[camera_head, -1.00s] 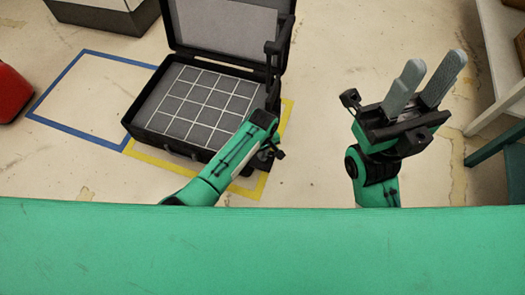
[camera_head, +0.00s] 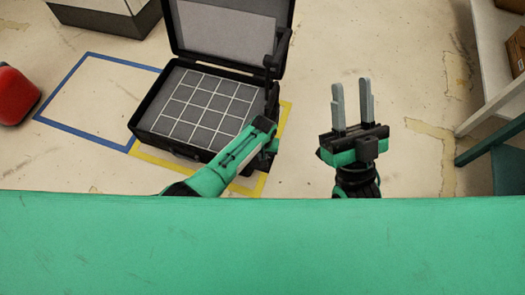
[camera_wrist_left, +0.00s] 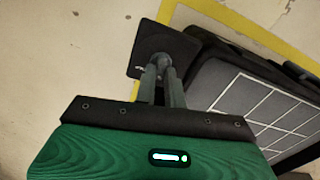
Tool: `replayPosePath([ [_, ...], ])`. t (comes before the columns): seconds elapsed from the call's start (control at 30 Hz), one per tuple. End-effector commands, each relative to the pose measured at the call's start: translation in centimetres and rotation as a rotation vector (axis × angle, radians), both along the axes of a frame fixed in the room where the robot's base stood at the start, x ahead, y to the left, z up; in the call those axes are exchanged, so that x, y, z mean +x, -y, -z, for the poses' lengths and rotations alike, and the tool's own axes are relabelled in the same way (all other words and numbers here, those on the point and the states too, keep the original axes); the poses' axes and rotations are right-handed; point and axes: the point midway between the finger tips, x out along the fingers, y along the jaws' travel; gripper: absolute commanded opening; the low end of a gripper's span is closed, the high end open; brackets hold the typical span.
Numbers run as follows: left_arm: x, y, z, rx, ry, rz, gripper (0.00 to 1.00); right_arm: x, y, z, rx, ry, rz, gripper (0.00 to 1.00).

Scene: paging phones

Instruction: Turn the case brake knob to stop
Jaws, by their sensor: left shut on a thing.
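The brake knob (camera_wrist_left: 164,60) is a small grey piece on a square black plate (camera_wrist_left: 146,42) beside the case. My left gripper (camera_wrist_left: 161,76) is shut on the knob, seen in the left wrist view; its fingers cover much of it, and its marked setting cannot be read. In the head view my left arm hides the knob and most of that gripper. The open black case (camera_head: 141,123) stands on the floor, its lid (camera_head: 230,32) up. My right gripper (camera_head: 351,86) is open and empty, its two grey fingers pointing up the picture, well right of the case.
A grey gridded insert (camera_head: 205,105) fills the case. Yellow tape (camera_head: 286,117) edges its place, and an empty blue-taped square (camera_head: 70,71) lies left. A red object (camera_head: 15,93) is at the far left, shelving (camera_head: 497,52) at right. Floor around my right gripper is clear.

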Motion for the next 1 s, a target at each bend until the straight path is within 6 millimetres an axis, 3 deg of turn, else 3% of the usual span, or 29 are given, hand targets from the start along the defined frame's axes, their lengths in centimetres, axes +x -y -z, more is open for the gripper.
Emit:
replayPosePath([
  [0.23, -0.1, 0.1, -0.3, 0.001, -0.002, 0.215, 0.00, 1.7, -1.9, 4.9, -0.074, -0.321, -0.044, 0.36],
  [0.5, -0.1, 0.3, -0.2, 0.000, -0.001, 0.472, 0.00, 1.7, -3.4, 9.8, -0.135, -0.577, -0.086, 0.36],
  [0.7, -0.2, 0.4, -0.1, -0.001, 0.000, 0.653, 0.00, 1.2, -4.1, 12.3, -0.168, -0.706, -0.111, 0.36],
  [1.0, -0.3, 0.4, 0.0, -0.001, 0.000, 0.862, 0.00, 0.4, -4.6, 14.5, -0.197, -0.816, -0.133, 0.36],
])
